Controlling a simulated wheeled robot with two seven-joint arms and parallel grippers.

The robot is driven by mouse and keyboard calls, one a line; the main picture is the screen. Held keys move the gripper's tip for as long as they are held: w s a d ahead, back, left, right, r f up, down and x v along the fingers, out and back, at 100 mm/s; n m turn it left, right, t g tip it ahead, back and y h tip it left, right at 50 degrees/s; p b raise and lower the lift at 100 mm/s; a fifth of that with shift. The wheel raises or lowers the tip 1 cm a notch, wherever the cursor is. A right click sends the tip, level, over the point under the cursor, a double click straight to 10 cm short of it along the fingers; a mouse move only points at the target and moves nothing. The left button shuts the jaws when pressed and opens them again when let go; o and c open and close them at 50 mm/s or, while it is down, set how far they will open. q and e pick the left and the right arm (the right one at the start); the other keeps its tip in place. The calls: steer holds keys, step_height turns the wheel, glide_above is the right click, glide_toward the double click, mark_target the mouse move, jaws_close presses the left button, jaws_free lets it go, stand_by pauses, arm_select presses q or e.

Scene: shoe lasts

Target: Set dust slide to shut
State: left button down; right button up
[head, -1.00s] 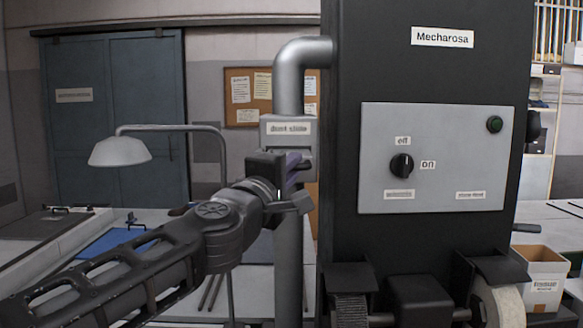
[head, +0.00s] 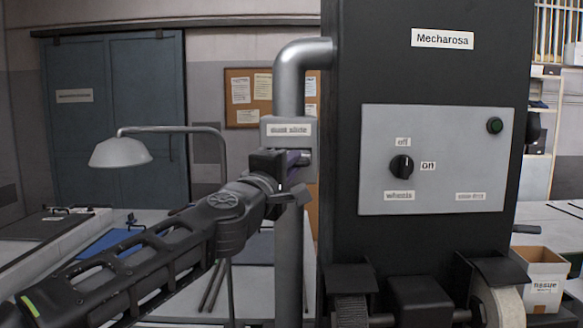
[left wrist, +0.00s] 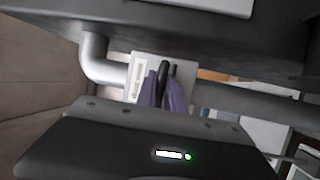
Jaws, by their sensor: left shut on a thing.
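The dust slide (head: 289,130) is a grey labelled box on the silver pipe at the left side of the dark Mecharosa machine. It also shows in the left wrist view (left wrist: 139,80), with its label turned on its side. My left gripper (head: 294,160) is at the front of the slide box, just below the label. Its purple fingers (left wrist: 163,92) are shut on the dark slide handle (left wrist: 164,72). The gripper hides much of the handle and the slot in the head view. My right gripper is not in view.
A lamp (head: 120,152) stands over the bench at left.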

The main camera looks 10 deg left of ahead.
arm_select(q)
steer(key=w, duration=0.2)
steer(key=shift+w+a, duration=0.3)
steer(key=shift+w, duration=0.05)
steer(key=c, duration=1.5)
jaws_free()
steer(key=shift+w, duration=0.1)
steer(key=shift+o, duration=0.2)
